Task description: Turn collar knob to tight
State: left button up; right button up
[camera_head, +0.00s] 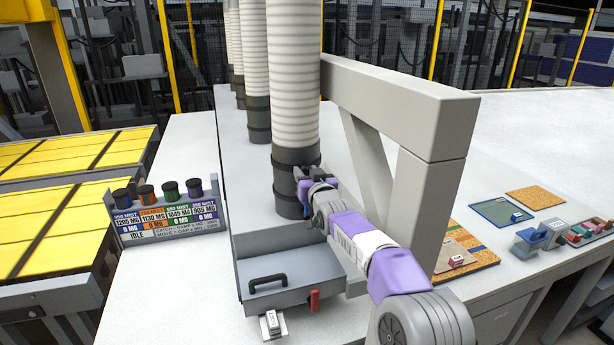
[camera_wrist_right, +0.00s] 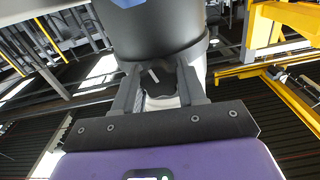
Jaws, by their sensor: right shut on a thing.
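A pale ribbed suction tube (camera_head: 293,75) hangs in the middle of the head view, with a dark collar (camera_head: 285,200) around its lower end. My right gripper (camera_head: 308,178) is at the right side of this collar. In the right wrist view the collar (camera_wrist_right: 160,35) fills the top middle. There my right gripper (camera_wrist_right: 156,88) is shut on the small dark collar knob (camera_wrist_right: 153,75), which bears a short white line. The fingers hide much of the knob, and I cannot read its setting. My left gripper is in neither view.
A grey beam frame (camera_head: 400,100) stands just right of the tube and my right arm. A grey box with a black handle (camera_head: 267,282) and red lever (camera_head: 314,300) lies below. A rack of dark-capped jars (camera_head: 165,215) stands left. Mats and small bins are at right.

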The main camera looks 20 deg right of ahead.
jog(key=m+b, duration=0.1)
jog(key=m, duration=0.2)
jog(key=shift+d+b, duration=0.1)
jog(key=shift+b, duration=0.2)
jog(key=m+b, duration=0.1)
jog(key=m, duration=0.4)
jog(key=shift+r, duration=0.1)
jog(key=m, duration=0.6)
jog(key=m+b, duration=0.1)
jog(key=m, duration=0.4)
jog(key=shift+m, duration=0.4)
jog(key=m, duration=0.4)
jog(key=shift+m, duration=0.3)
jog(key=m+b, duration=0.1)
jog(key=m, duration=0.4)
jog(key=shift+f, duration=0.2)
jog(key=m+b, duration=0.1)
jog(key=m, duration=0.3)
jog(key=shift+f+m, duration=0.1)
jog(key=shift+m, duration=0.3)
jog(key=shift+m+b, duration=0.5)
jog(key=shift+m, duration=1.7)
